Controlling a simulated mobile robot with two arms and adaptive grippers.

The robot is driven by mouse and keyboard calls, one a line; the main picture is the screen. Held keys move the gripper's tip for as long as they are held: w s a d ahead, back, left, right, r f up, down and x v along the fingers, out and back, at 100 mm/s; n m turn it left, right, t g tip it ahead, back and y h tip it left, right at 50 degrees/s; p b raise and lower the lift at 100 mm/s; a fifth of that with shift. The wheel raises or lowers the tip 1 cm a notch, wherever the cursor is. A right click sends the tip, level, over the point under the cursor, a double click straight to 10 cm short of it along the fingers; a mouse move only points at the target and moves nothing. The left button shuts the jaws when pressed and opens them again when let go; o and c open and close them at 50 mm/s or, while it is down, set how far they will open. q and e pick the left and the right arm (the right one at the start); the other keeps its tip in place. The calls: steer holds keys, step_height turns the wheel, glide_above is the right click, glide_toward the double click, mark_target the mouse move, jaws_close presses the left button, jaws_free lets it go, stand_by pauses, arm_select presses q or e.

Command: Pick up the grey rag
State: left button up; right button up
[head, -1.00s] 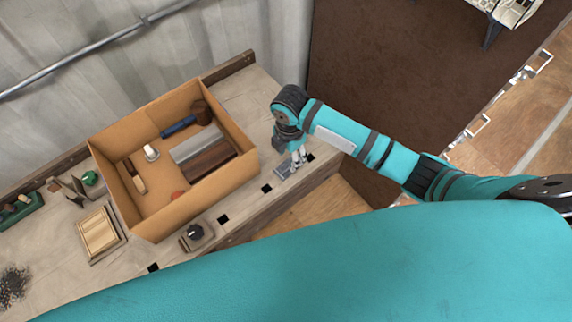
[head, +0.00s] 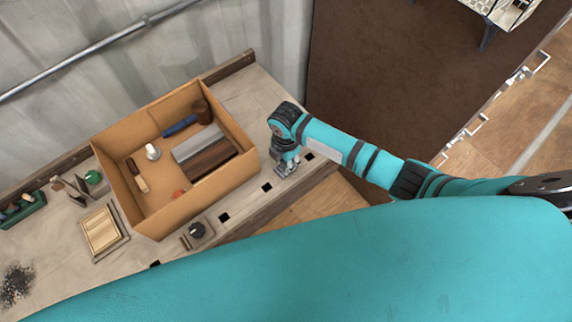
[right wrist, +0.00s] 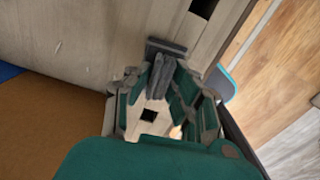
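The grey rag (right wrist: 162,78) lies on the wooden workbench, to the right of the cardboard box. In the right wrist view it shows as a dark grey folded strip with a flat part beyond it. My right gripper (right wrist: 157,88) points down over the rag, with its green-and-grey fingers spread on either side of it. In the head view the right gripper (head: 286,166) covers much of the rag (head: 284,174). Whether the fingers touch the cloth is not clear. My left gripper is out of view.
A small dark knob unit (head: 197,232), a wooden frame (head: 102,232) and a green tray (head: 25,212) stand further left. The bench has square holes near its front edge.

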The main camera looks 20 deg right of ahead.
steer(key=shift+s+f, duration=0.1)
jaws_close()
steer(key=shift+r+b, duration=0.3)
steer(key=shift+r, duration=0.5)
steer(key=shift+s+r+b, duration=0.2)
steer(key=shift+r, duration=0.3)
steer(key=shift+s+r+b, duration=0.15)
steer(key=shift+s+r, duration=0.05)
steer(key=shift+r, duration=0.25)
steer(key=s+a+r+b, duration=0.1)
steer(key=s+a+b, duration=0.1)
steer(key=s, duration=1.3)
steer(key=shift+a+r, duration=0.2)
steer(key=shift+r, duration=0.1)
